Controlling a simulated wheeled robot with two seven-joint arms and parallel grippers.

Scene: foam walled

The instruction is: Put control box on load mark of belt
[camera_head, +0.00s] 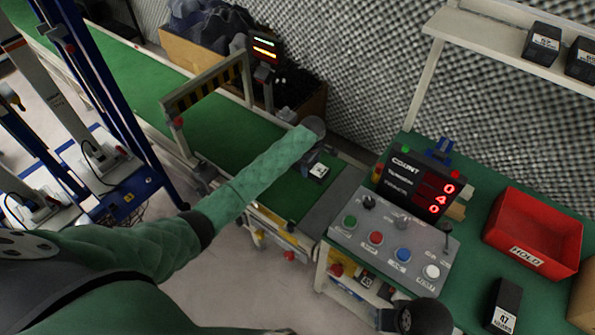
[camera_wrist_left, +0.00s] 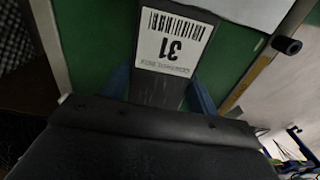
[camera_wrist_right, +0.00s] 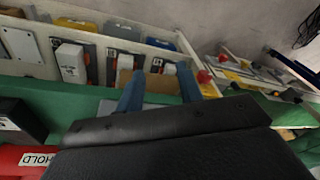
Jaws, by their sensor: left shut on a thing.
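A black box (camera_head: 318,170) with a white label is at my left gripper (camera_head: 311,158), over the near end of the green belt (camera_head: 215,125). In the left wrist view the label reads 31 with a barcode (camera_wrist_left: 174,42), and the box stands between the blue fingers of my left gripper (camera_wrist_left: 160,95), which is shut on it. Green belt shows behind the box; I cannot tell whether the box touches it. I cannot make out a load mark. My right gripper (camera_wrist_right: 158,88) has its blue fingers apart, with nothing clearly held.
A button panel (camera_head: 388,240) with a red count display (camera_head: 418,186) stands right of the belt end. A red HOLD tray (camera_head: 535,230) and a black box labelled 47 (camera_head: 503,305) are on the green bench. A barred gate (camera_head: 205,85) spans the belt. Boxes sit on a shelf (camera_head: 490,35).

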